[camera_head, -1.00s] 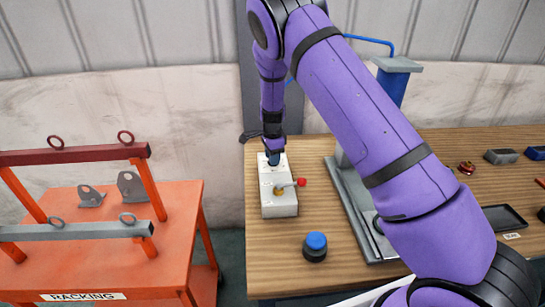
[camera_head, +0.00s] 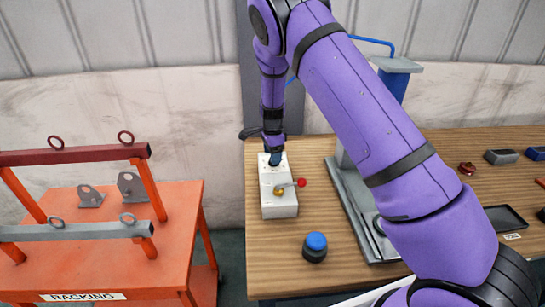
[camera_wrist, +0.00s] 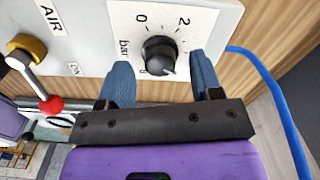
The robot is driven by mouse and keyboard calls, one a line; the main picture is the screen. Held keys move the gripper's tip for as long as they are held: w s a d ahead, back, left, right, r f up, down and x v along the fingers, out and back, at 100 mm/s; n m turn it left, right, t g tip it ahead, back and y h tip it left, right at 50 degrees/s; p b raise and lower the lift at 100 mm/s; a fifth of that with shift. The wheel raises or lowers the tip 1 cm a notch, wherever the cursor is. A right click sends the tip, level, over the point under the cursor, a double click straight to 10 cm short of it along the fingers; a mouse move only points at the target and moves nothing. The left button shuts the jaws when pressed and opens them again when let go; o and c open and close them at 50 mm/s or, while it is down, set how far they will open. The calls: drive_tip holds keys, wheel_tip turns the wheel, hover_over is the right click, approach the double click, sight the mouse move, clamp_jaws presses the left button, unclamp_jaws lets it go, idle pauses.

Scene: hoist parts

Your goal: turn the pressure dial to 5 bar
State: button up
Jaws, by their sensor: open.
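The pressure dial (camera_wrist: 159,55) is a black knob on a white plate marked "bar", with 0 and 2 legible; other numbers are hidden or cut off. It sits on the far end of a light grey box (camera_head: 279,208) on the wooden bench. My gripper (camera_wrist: 160,80) is open, its two blue fingers on either side of the knob in the wrist view. I cannot tell whether they touch it. In the head view my gripper (camera_head: 274,158) is over the box's far end and hides the dial.
A brass valve with a red-tipped lever (camera_head: 301,182) is on the same box, beside the "AIR" label. A blue hose (camera_wrist: 272,92) runs at the right. A blue-topped button (camera_head: 316,242) stands nearer, and an orange racking cart (camera_head: 120,262) is at the left.

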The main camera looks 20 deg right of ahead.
wheel_tip(320, 180, up, 10)
drive_tip(key=shift+f, duration=0.25)
idle(0.3)
